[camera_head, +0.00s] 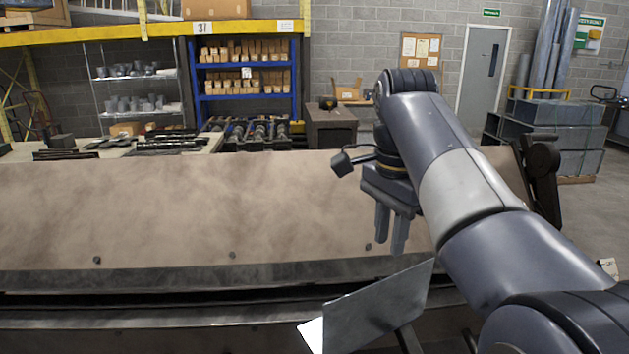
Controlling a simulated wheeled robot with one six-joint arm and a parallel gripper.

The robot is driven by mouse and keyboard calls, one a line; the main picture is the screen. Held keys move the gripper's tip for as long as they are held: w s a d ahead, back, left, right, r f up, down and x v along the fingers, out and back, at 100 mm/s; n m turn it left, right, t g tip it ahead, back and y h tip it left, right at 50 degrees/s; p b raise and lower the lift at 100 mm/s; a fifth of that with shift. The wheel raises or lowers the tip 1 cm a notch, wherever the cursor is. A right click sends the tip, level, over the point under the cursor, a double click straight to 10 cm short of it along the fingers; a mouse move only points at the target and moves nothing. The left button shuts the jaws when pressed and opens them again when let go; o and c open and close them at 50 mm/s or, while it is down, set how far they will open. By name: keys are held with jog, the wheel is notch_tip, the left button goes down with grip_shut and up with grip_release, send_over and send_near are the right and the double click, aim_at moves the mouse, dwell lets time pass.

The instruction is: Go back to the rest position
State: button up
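My gripper (391,229) hangs with its fingers pointing down in front of the large brown metal panel of the machine (180,215). A narrow gap shows between the two fingers, and I see nothing held between them. A grey metal sheet piece (375,308) with a bright white edge stands tilted below the gripper, at the bottom of the view. The fingertips are above the sheet and look apart from it. My arm covers the right end of the machine and part of the area behind the sheet.
A dark slot and ledge (150,300) run along the machine's lower front. Behind it are a bench with dark tools (165,142), a blue shelf with boxes (245,78) and a brown cabinet (331,127). Grey ducts are stacked (550,122) at the right, near open floor.

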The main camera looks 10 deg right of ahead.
aim_at(383, 292)
notch_tip(383, 292, down, 13)
jog(key=shift+r+b, duration=0.15)
jog(key=shift+b, duration=0.45)
jog(key=shift+r, duration=0.2)
jog(key=shift+r, duration=0.1)
notch_tip(383, 292, up, 13)
jog(key=p, duration=0.2)
notch_tip(383, 292, down, 13)
jog(key=shift+f+b, duration=0.1)
jog(key=shift+b, duration=0.75)
notch_tip(383, 292, up, 4)
jog(key=shift+f, duration=0.1)
jog(key=shift+s+r, duration=0.25)
jog(key=shift+s, duration=0.45)
jog(key=shift+r, duration=0.1)
